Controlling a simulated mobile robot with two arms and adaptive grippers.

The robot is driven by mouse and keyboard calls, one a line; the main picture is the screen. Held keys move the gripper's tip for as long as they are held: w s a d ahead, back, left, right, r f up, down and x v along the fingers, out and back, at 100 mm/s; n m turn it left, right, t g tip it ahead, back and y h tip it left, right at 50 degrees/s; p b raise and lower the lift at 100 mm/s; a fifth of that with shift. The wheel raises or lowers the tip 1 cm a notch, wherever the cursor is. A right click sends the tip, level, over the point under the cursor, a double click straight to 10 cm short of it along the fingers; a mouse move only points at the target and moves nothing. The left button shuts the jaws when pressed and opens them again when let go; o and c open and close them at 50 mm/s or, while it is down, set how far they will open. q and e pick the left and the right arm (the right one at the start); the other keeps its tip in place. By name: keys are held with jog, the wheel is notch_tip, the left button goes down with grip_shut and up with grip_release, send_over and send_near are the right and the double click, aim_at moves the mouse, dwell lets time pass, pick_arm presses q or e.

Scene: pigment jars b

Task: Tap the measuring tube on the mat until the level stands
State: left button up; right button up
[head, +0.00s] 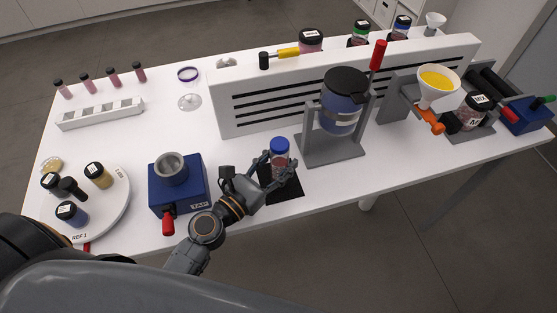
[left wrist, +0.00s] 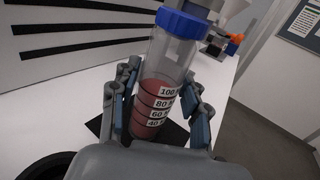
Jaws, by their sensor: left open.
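The measuring tube (head: 279,160) is clear with a blue cap and stands on the black mat (head: 287,194). In the left wrist view the tube (left wrist: 167,75) holds reddish powder up to about the 100 mark on its white scale labels. It looks upright in the head view. My left gripper (head: 279,168) is open, with its fingers on either side of the tube's lower part. In the left wrist view my left gripper (left wrist: 165,105) has its finger pads beside the tube; whether they touch it is unclear. My right gripper is not in view.
A blue TAP unit (head: 190,203) with a red handle stands left of the mat. A white slotted panel (head: 232,112) stands behind, with a blue jar (head: 343,98) in a grey stand to the right. A round white turntable (head: 115,205) holds several jars. The table's front edge is close.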

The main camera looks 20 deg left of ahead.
pick_arm(q)
jog(key=shift+f, duration=0.25)
jog(key=shift+c, duration=0.2)
grip_shut()
jog(key=shift+r+p, duration=0.75)
jog(key=shift+f, duration=0.1)
jog(key=shift+o, duration=0.2)
grip_release()
